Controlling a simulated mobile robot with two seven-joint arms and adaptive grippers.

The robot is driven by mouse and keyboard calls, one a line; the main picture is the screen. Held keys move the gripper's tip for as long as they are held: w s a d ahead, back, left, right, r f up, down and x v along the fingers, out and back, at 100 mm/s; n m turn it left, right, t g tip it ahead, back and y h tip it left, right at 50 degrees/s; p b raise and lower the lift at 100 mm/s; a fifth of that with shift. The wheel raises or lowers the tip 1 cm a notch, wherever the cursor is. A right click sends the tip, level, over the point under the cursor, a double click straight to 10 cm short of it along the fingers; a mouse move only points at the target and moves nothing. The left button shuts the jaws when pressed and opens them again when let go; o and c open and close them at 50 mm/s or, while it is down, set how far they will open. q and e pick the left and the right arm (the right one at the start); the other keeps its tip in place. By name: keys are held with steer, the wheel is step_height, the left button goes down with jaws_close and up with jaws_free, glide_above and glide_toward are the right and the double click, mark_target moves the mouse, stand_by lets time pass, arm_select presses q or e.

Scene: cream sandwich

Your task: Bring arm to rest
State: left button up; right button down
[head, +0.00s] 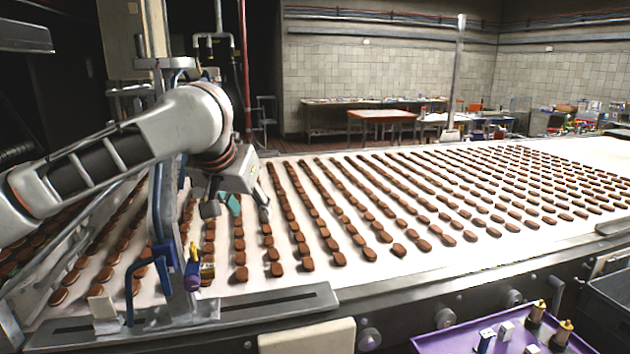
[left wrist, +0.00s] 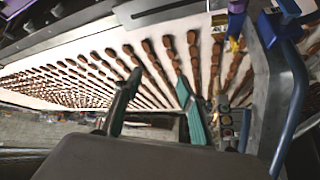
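My left arm reaches in from the left in the head view. Its gripper (head: 237,207) hangs over the near left part of the conveyor belt (head: 350,283), close to an upright metal post with blue and purple fittings. In the left wrist view the two fingers of the gripper (left wrist: 158,88) stand apart with nothing between them, above rows of brown cookies (left wrist: 150,65). The cookies (head: 307,264) lie in long rows on the white belt. My right arm and gripper are not in view.
The metal post (head: 163,190) stands right beside the left forearm. A purple tray (head: 450,341) with small parts is at the front right, beside a dark bin (head: 608,305). A table (head: 380,116) stands far back. The air above the belt's right part is clear.

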arm_select(q)
steer(key=s+d+f+m+h, duration=0.15)
steer(key=d+f, duration=0.25)
steer(key=f, duration=0.5)
steer(key=s+d+f+h, duration=0.1)
steer(key=d+f+h, duration=0.25)
steer(key=f, duration=0.45)
steer(key=s+d+f+h, duration=0.2)
steer(key=d+f, duration=0.3)
steer(key=f, duration=0.4)
steer(key=s+a+f+n+t+y, duration=0.1)
steer(key=s+a+f+t, duration=0.1)
steer(key=s+a+f, duration=0.5)
steer(key=s+a+f+n+t+y, duration=0.15)
steer(key=s+f, duration=0.25)
steer(key=f, duration=0.8)
steer(key=s+a+f+m+y, duration=0.1)
steer(key=s+a+f+y, duration=0.1)
steer(key=s+a+f, duration=0.3)
steer(key=s+a+f+m+y, duration=0.1)
steer(key=s+a+f, duration=0.3)
steer(key=s+a, duration=0.4)
steer(key=s, duration=0.3)
steer(key=shift+s+a+f+y, duration=0.15)
steer(key=shift+f+y, duration=0.2)
